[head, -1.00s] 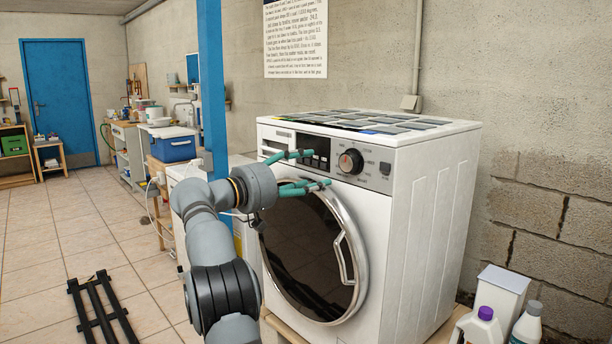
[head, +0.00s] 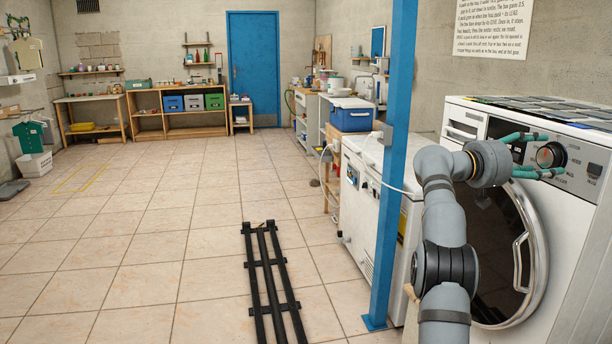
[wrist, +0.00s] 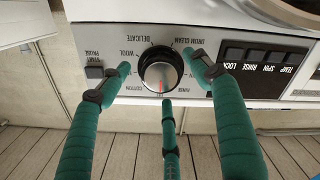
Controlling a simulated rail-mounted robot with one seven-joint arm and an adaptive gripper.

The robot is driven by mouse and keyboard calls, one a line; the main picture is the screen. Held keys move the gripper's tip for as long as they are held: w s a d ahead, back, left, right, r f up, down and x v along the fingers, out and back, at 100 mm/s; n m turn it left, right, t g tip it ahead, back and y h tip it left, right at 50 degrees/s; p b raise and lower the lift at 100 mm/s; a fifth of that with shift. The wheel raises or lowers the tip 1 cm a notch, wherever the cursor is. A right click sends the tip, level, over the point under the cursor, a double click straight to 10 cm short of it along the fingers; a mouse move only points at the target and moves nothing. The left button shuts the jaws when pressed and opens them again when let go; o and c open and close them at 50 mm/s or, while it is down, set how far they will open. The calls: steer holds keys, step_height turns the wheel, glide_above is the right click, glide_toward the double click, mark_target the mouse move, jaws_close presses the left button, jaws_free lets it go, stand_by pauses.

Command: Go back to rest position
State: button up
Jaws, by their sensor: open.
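My gripper (head: 556,154) has green fingers spread apart in front of the control panel of the white washing machine (head: 468,101). In the wrist view my gripper (wrist: 158,65) is open, with two fingertips on either side of the round silver dial (wrist: 161,72) and a third finger below it. I cannot tell whether any finger touches the dial. The dial's red mark points down in that view. In the head view the dial (head: 551,155) shows between the fingers. The machine's round door (head: 500,255) looks closed.
A blue post (head: 395,180) stands left of my arm, by a white cabinet (head: 365,215). A black rack (head: 268,285) lies on the tiled floor. The floor to the left is open. Shelves (head: 180,113) and a blue door (head: 253,70) are at the back.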

steer(key=shift+d, duration=0.35)
steer(key=shift+a, duration=0.1)
